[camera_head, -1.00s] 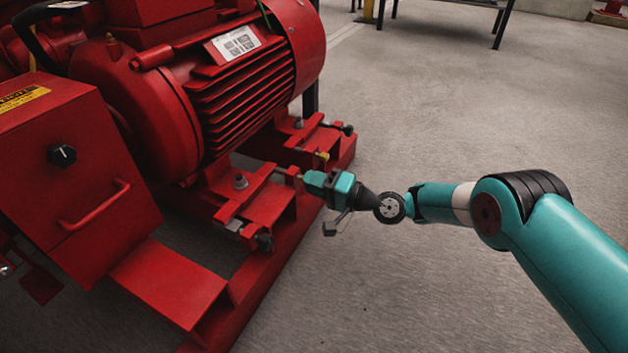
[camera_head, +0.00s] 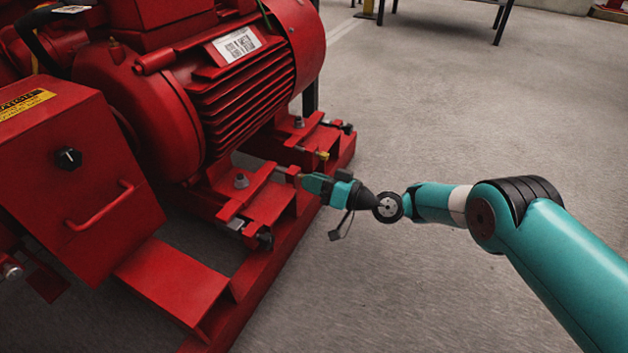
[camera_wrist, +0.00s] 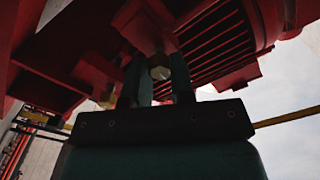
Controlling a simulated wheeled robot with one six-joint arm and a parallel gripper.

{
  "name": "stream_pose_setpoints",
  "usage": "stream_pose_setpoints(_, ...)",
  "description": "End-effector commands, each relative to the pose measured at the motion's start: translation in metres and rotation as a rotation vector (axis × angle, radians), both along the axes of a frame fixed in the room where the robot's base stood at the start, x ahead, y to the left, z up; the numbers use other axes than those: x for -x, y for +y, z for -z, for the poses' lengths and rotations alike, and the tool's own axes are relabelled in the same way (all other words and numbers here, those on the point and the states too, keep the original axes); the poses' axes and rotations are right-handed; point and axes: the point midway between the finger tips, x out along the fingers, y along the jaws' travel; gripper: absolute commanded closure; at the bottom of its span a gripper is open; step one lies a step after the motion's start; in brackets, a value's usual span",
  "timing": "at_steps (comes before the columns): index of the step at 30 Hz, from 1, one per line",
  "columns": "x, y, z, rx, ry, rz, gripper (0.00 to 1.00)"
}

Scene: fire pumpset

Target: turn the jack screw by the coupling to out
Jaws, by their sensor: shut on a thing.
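My teal gripper (camera_head: 303,179) reaches in from the right to the side of the red motor base in the head view. The screw points into a red bracket on the motor base (camera_wrist: 145,25). In the head view the gripper hides the screw head. The coupling itself cannot be made out.
The ribbed red motor (camera_head: 240,95) stands close above my gripper. Other screws sit on the base, one toward the front (camera_head: 264,239) and one toward the back (camera_head: 346,127). A red box with a knob and handle (camera_head: 75,170) stands left.

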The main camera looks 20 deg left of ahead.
Motion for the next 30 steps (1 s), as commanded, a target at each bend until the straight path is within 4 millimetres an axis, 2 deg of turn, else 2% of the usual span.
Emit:
stream_pose_setpoints(20,-0.0012,-0.0006,-0.0005,0.004,-0.06,0.003,1.0)
stream_pose_setpoints(21,-0.0012,-0.0006,-0.0006,0.004,-0.06,0.003,0.71)
stream_pose_setpoints(24,-0.0009,-0.0005,-0.0005,0.003,-0.06,0.002,0.52)
stream_pose_setpoints(30,-0.0004,-0.0002,-0.0003,0.004,-0.059,0.0,0.52)
